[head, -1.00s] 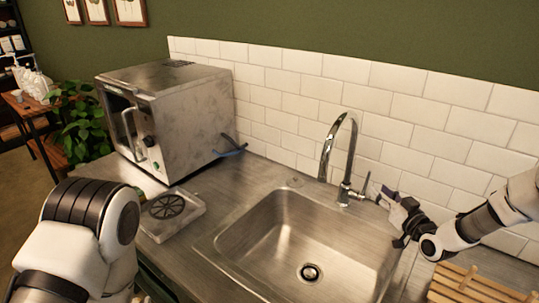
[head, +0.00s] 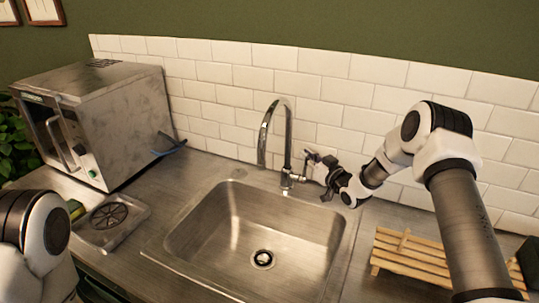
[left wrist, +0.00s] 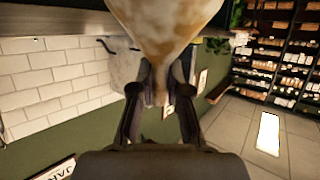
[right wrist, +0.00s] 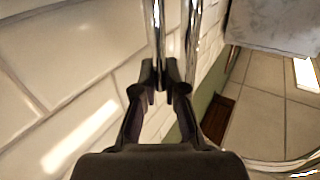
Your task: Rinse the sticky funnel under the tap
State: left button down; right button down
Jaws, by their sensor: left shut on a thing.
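The funnel (left wrist: 165,22) is pale with brownish sticky stains. In the left wrist view it is point down, its narrow spout between the fingers of my left gripper (left wrist: 160,85), which is shut on it. In the head view my left arm hides this gripper and the funnel. The chrome tap (head: 287,140) arches over the back of the steel sink (head: 240,225); no water shows. My right gripper (head: 325,163) is just right of the tap, by its side lever. In the right wrist view its fingertips (right wrist: 160,72) are close together before the chrome pipe; contact is unclear.
A steel oven (head: 95,115) stands at the back left. A drip tray with a round grate (head: 105,218) lies left of the sink. A slatted wooden rack (head: 410,262) sits to the right. White wall tiles (head: 390,105) close off the back. The sink basin is empty.

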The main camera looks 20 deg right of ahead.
jog(key=shift+s+a+f+n+t+b, duration=0.3)
jog(key=shift+a+f+n+b, duration=0.1)
jog(key=shift+b, duration=0.65)
pick_arm(q)
notch_tip(320, 180, down, 2)
jog(key=shift+f, duration=0.1)
pick_arm(e)
jog(key=shift+s+a+r, duration=0.1)
jog(key=shift+r, duration=0.2)
jog(key=c, duration=1.2)
grip_release()
pick_arm(q)
jog(key=shift+w, duration=0.15)
pick_arm(e)
jog(key=shift+w, duration=0.2)
jog(key=s, duration=0.5)
jog(key=s+d, duration=0.1)
jog(key=s, duration=0.1)
jog(key=shift+s+f, duration=0.25)
jog(key=shift+f, duration=0.15)
